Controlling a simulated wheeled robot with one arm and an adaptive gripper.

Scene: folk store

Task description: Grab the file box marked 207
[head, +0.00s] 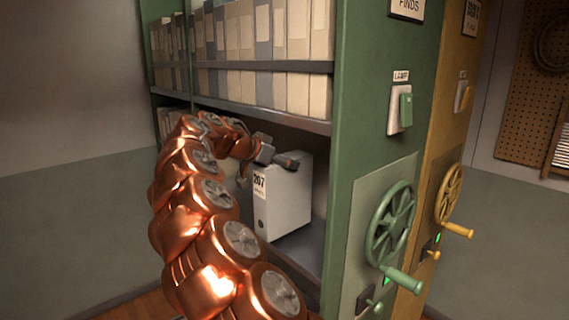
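The file box (287,200) is white, with a label reading 207 on its narrow front face. It stands upright on the lower shelf of the green cabinet. My copper-coloured arm reaches into this shelf bay from the left. My gripper (267,171) is at the upper part of the box. One dark finger lies over the box's top edge and the other is at its left, beside the label. The fingers look spread apart. I cannot tell whether they touch the box, and its far side is hidden.
The shelf above (265,66) holds a row of grey and beige file boxes close over my gripper. The green cabinet end panel (345,150) bounds the bay on the right and carries a green handwheel (390,224). A yellow handwheel (449,194) is further right.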

